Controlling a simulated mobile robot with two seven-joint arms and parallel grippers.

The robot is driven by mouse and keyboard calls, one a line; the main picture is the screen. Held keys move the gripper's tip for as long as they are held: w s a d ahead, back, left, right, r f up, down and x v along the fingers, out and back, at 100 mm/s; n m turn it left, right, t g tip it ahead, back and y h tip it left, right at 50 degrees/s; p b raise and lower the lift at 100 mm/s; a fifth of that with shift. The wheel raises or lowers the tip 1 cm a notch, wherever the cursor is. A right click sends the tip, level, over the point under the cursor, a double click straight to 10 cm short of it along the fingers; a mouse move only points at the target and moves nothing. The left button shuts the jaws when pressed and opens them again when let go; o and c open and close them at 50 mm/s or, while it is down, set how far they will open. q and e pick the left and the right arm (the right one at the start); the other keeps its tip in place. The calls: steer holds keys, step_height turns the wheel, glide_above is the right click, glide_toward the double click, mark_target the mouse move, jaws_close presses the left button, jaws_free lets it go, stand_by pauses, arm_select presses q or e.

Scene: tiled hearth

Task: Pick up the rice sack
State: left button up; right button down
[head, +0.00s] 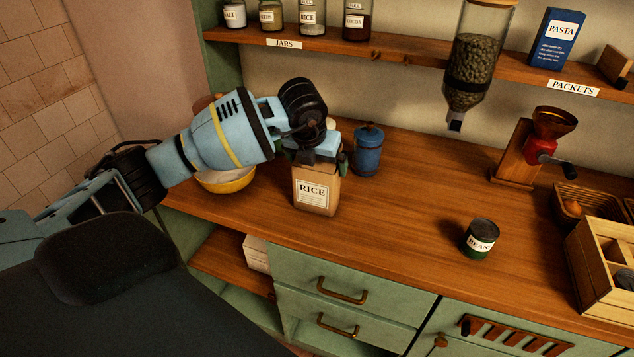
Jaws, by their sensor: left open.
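The rice sack (316,192) is a brown paper bag with a white RICE label, standing upright on the wooden counter. My left gripper (316,155) reaches in from the left and points down at the top of the sack. Its jaws are open, and the wrist and fingers hide the sack's top. I cannot tell whether the fingers touch the sack. My right gripper is not in view.
A blue canister (368,152) stands close right of the sack, and a yellow bowl (226,181) is to its left behind my arm. A beans can (481,237), a grinder (535,150) and a wooden crate (590,262) stand farther right. Counter between sack and can is clear.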

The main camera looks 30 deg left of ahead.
arm_select(q)
steer(key=c, duration=1.4)
steer(key=shift+r, duration=0.1)
